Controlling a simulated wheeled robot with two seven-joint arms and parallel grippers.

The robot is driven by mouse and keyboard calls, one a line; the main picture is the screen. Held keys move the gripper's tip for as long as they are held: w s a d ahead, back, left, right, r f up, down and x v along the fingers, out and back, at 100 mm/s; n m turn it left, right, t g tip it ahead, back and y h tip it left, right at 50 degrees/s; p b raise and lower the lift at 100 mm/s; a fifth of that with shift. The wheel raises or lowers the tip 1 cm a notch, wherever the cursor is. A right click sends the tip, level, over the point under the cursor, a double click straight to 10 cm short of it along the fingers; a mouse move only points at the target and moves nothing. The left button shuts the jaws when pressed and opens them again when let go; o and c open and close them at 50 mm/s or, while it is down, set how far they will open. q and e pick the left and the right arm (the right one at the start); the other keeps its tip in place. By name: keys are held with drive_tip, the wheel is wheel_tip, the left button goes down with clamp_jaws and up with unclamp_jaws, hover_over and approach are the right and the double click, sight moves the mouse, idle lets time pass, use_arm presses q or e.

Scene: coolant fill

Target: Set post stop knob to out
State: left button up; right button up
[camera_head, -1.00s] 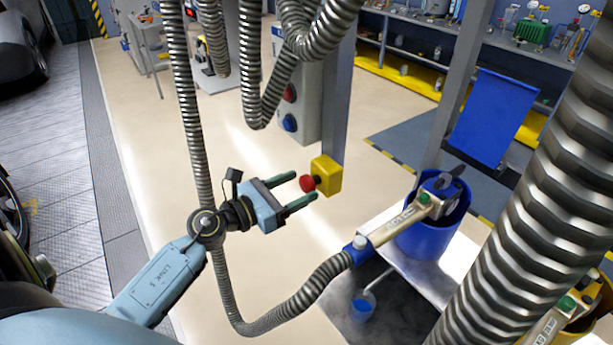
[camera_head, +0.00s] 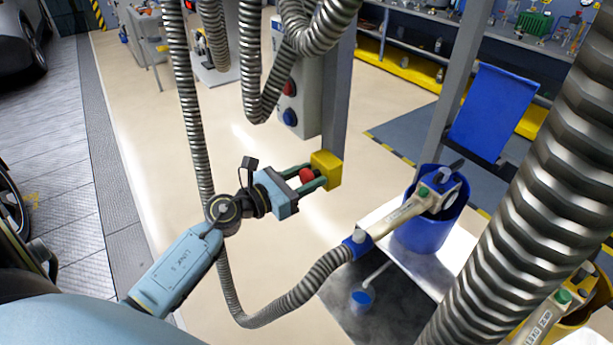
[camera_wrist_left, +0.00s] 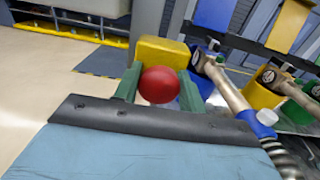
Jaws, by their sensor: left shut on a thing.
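The post stop is a yellow box (camera_head: 327,170) on the grey post, with a red round knob (camera_head: 306,175) on its left-facing side. My left gripper (camera_head: 308,177) reaches it from the left, with its green fingers on either side of the knob, shut on it. In the left wrist view the red knob (camera_wrist_left: 159,85) sits between the two green fingers, in front of the yellow box (camera_wrist_left: 161,52). Whether the knob is in or out cannot be told. My right gripper is not in view.
A grey post (camera_head: 338,100) rises above the yellow box. Ribbed hoses hang nearby, one (camera_head: 190,100) just behind my left arm and a large one (camera_head: 530,200) at the right. A blue bucket (camera_head: 425,232) with a nozzle stands to the right.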

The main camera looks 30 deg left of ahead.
use_arm(q)
clamp_jaws()
drive_tip(key=shift+s+a, duration=0.25)
drive_tip(key=shift+s, duration=0.35)
drive_tip(key=o, duration=0.7)
unclamp_jaws()
drive_tip(key=o, duration=0.5)
drive_tip(key=shift+s, duration=0.15)
drive_tip(key=shift+c, duration=0.2)
drive_tip(key=b+v, duration=0.4)
drive_tip(key=v, duration=0.9)
drive_tip(key=shift+b, duration=0.4)
